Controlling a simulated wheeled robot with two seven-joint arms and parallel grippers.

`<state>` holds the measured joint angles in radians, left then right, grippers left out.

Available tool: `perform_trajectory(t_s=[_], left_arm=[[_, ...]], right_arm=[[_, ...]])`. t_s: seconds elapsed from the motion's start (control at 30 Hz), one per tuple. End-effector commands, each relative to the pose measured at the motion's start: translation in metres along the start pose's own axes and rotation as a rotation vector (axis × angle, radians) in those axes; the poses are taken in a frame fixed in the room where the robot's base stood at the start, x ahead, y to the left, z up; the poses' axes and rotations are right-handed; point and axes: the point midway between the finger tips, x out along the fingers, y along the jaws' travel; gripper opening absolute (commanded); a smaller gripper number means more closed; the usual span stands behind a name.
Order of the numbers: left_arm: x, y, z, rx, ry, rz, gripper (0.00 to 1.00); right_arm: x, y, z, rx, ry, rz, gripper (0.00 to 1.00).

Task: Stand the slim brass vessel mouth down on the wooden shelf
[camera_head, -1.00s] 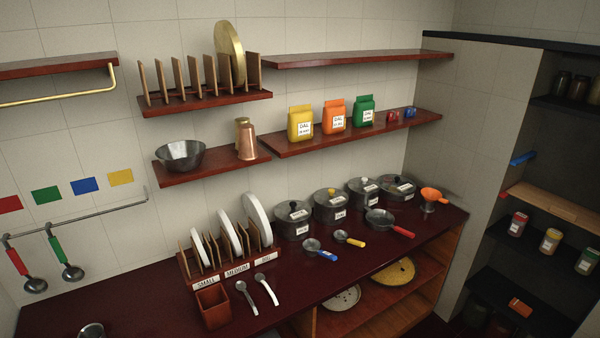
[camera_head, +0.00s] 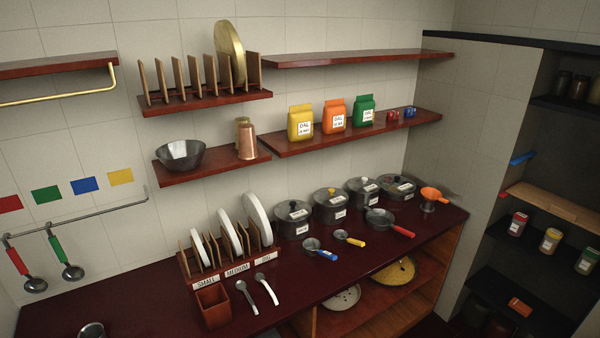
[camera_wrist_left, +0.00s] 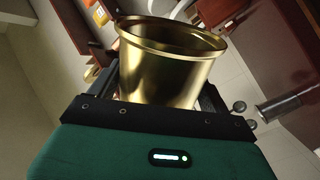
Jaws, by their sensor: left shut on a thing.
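In the left wrist view, my left gripper (camera_wrist_left: 160,88) is shut on a shiny brass vessel (camera_wrist_left: 165,72). The vessel's round, rimmed mouth points away from the wrist, and part of its hollow inside shows. My fingers are largely hidden beside and behind it. In the head view, a wooden shelf (camera_head: 208,172) on the wall carries a grey metal bowl (camera_head: 181,156), a copper vessel (camera_head: 247,145) standing wide end down, and a brass-coloured vessel (camera_head: 241,124) mostly hidden behind it. Neither gripper shows in the head view.
A plate rack (camera_head: 205,101) hangs above the shelf. A longer shelf (camera_head: 350,132) with packets adjoins on the right. Bare shelf shows between bowl and copper vessel.

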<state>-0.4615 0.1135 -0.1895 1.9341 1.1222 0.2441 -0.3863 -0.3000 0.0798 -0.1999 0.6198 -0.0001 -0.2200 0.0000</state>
Motion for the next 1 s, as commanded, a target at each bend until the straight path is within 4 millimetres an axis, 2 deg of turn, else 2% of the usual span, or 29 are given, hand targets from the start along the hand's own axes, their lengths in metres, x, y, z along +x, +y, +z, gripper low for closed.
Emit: perform_trajectory(t_s=[0.3,0.5,0.87,1.0], left_arm=[[0.0,0.0,0.0,0.465,0.002,-0.003,0.5],[0.0,0.0,0.0,0.679,0.001,-0.002,0.5],[0.0,0.0,0.0,0.71,0.002,0.0,0.5],[0.002,0.0,0.005,0.706,0.005,0.011,0.5]], right_arm=[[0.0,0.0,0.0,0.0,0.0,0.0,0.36],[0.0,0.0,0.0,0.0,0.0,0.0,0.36],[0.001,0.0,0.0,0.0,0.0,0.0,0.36],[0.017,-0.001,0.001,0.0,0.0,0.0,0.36]])
